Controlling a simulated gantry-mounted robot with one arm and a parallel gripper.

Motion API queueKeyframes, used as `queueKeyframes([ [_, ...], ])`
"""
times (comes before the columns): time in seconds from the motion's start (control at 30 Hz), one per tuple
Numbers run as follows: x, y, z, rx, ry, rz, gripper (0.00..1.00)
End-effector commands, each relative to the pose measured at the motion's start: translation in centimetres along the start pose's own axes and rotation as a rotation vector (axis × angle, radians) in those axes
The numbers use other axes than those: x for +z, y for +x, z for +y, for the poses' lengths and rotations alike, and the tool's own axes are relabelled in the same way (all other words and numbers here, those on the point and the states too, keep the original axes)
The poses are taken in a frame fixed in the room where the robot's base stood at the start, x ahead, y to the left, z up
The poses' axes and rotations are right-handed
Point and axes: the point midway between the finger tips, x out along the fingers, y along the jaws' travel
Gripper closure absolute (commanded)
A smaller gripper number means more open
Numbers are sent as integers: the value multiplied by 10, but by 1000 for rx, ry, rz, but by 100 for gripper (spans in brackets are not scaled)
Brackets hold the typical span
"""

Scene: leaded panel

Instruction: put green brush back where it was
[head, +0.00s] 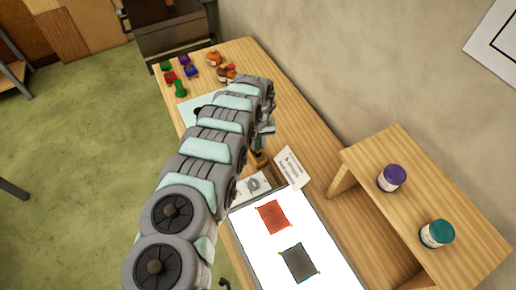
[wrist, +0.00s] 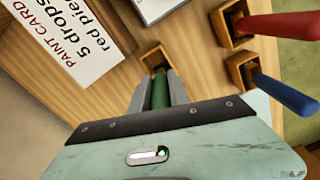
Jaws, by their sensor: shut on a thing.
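In the wrist view my gripper (wrist: 159,88) is shut on the green brush (wrist: 160,90), whose handle shows between the two fingers. A small wooden holder (wrist: 152,55) is right at the far end of the brush. I cannot tell how deep the brush sits in it. The red brush (wrist: 285,25) and the blue brush (wrist: 287,95) stand in their own wooden holders at the right. In the head view my arm hides most of my gripper and the green brush.
A paint card (wrist: 62,40) lies beside the holders. A white light panel (head: 262,250) bears a red piece (head: 274,217) and a dark piece (head: 298,262). A shelf (head: 400,165) carries a purple-lidded jar (head: 391,178) and a teal-lidded jar (head: 437,234). Several small coloured items stand at the table's far end.

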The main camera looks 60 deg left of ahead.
Motion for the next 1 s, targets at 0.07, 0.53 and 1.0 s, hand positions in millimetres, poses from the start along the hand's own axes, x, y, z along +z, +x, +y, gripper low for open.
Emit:
queueKeyframes([
  [0.07, -1, 1, 0, 0, 0, 2, 100],
  [0.53, 0, 38, 0, 1, -3, 1, 100],
  [1.0, 0, 40, 0, 1, -1, 2, 70],
])
